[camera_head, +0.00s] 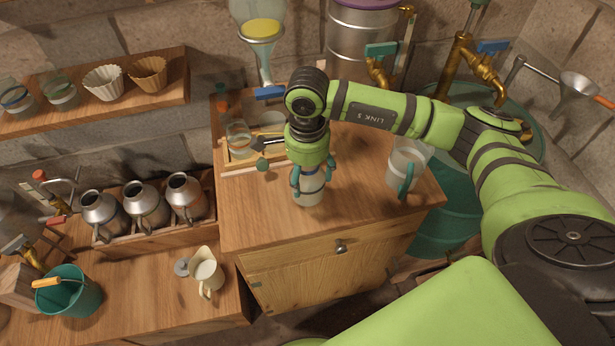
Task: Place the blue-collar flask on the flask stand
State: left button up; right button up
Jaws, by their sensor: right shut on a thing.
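My right gripper (310,180) points down over the wooden cabinet top, its fingers shut around a pale glass flask (308,198). A blue band shows at the flask's neck between the fingers, so it looks like the blue-collar flask. It is upright near the front middle of the cabinet top; I cannot tell whether its base touches the wood. Behind and left of it is a low wooden frame or tray (246,169) with glassware in it, partly hidden by my gripper. I cannot tell for sure which thing is the flask stand. My left gripper is not in view.
A clear jug with a teal handle (405,165) stands right of the gripper. A glass funnel (262,32) with yellow liquid hangs behind. A steel drum (357,45) and brass taps stand at the back. The cabinet's front left top is clear. A cream pitcher (207,270) stands lower left.

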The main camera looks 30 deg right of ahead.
aim_at(308, 182)
notch_tip(308, 182, down, 2)
jog(key=shift+f+p, duration=0.1)
jog(key=shift+p, duration=0.2)
jog(key=shift+f, duration=0.2)
jog(key=shift+f, duration=0.1)
jog(key=shift+f+b, duration=0.1)
jog(key=shift+b, duration=0.2)
jog(key=o, duration=1.2)
